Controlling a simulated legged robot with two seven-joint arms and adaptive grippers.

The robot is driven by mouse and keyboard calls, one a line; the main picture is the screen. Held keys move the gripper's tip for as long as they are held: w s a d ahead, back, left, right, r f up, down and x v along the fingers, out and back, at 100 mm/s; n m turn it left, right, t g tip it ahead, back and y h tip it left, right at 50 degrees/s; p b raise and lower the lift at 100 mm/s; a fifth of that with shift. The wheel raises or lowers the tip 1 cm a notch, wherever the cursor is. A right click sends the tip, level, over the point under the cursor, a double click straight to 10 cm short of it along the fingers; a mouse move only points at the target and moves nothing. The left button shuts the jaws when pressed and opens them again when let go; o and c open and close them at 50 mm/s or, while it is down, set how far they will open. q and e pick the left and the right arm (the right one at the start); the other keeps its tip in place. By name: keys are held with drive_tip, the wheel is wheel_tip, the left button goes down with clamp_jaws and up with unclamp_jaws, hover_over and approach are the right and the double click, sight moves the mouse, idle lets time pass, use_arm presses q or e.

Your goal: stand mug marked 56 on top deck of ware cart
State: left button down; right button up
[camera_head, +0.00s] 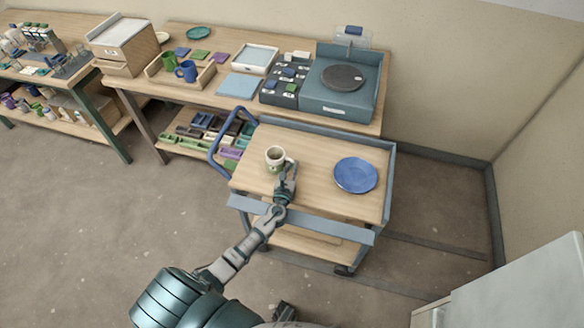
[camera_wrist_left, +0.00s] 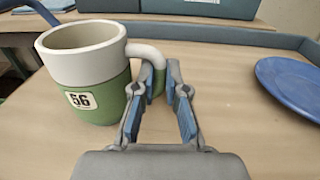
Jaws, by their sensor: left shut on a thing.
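The mug marked 56 (camera_wrist_left: 84,70) is cream above and green below, with a white tag on its side. It is upright at the top deck of the ware cart (camera_head: 318,160), left of the deck's middle; whether its base touches the deck is hard to tell. The mug also shows in the head view (camera_head: 275,158). My left gripper (camera_wrist_left: 159,85) is shut on the mug's handle, which sits between its fingers. The same gripper shows in the head view (camera_head: 288,172) at the mug's right side.
A blue plate (camera_head: 356,175) lies on the deck's right side. The cart has a blue handle (camera_head: 222,140) at its left and a raised back rim. Behind stands a workbench with a planter-like wooden tray (camera_head: 180,75) of mugs and a blue wheel unit (camera_head: 341,88). Bare deck lies between mug and plate.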

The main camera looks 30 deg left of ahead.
use_arm(q)
drive_tip(key=shift+s+a, duration=0.1)
drive_tip(key=shift+a, duration=0.25)
drive_tip(key=c, duration=1.2)
unclamp_jaws()
drive_tip(key=shift+a+f, duration=0.2)
drive_tip(key=shift+a, duration=0.1)
drive_tip(key=shift+d+r, duration=0.2)
drive_tip(key=shift+d, duration=0.15)
drive_tip(key=v, duration=1)
drive_tip(key=shift+s+a, duration=0.1)
drive_tip(key=shift+s, duration=0.3)
drive_tip(key=shift+s+d, duration=0.35)
drive_tip(key=shift+s, duration=0.25)
use_arm(e)
drive_tip(key=shift+s+a+f, duration=0.2)
drive_tip(key=shift+s+f, duration=0.1)
drive_tip(key=shift+s, duration=0.1)
use_arm(q)
drive_tip(key=shift+a, duration=0.1)
